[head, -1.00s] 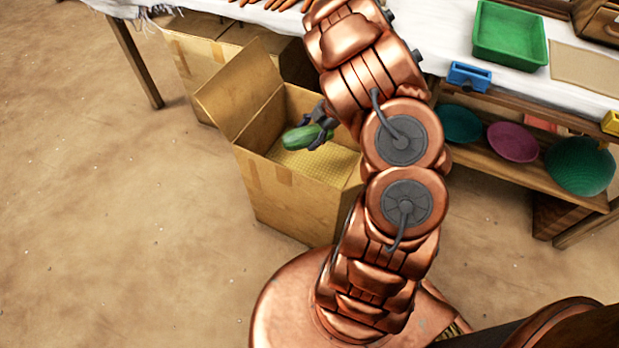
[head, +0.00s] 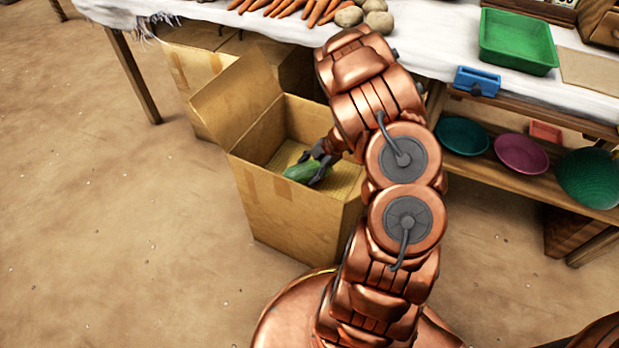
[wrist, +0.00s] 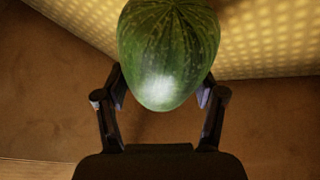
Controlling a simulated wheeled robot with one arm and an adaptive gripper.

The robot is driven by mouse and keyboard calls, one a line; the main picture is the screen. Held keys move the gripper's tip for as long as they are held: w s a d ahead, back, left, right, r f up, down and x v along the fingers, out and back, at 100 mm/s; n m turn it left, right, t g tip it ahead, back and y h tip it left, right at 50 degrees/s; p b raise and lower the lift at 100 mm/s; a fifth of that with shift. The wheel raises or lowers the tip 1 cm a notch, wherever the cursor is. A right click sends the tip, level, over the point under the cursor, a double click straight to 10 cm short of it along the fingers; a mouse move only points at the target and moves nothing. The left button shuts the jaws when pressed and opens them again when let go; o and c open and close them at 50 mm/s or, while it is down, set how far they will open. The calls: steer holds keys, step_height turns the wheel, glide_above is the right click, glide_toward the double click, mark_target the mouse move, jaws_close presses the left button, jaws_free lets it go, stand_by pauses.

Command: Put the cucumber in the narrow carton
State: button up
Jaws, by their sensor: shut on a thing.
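The green cucumber (head: 306,171) is held in my gripper (head: 322,172) within the mouth of an open cardboard carton (head: 285,213). In the wrist view the cucumber (wrist: 168,55) sits between the two dark fingers of my gripper (wrist: 163,97), which are shut on it. I cannot tell whether the cucumber touches the carton's bottom. Part of the carton's right side is hidden behind my arm.
More cardboard boxes (head: 187,70) stand behind the carton under the white-clothed table (head: 430,40). On the table are carrots (head: 290,8), potatoes and a green tray (head: 517,42). A lower shelf at right holds bowls, including a purple one (head: 521,154). The floor at left is clear.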

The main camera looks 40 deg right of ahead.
mark_target(319, 166)
step_height(319, 166, down, 3)
steer(key=shift+f+b, duration=0.1)
steer(key=shift+b, duration=0.4)
steer(key=o, duration=1.8)
steer(key=shift+c, duration=0.2)
steer(key=p+v, duration=0.2)
steer(key=v, duration=0.5)
steer(key=shift+s+d+r+p, duration=0.1)
steer(key=shift+r+p, duration=0.2)
steer(key=shift+p, duration=0.05)
steer(key=shift+r, duration=0.1)
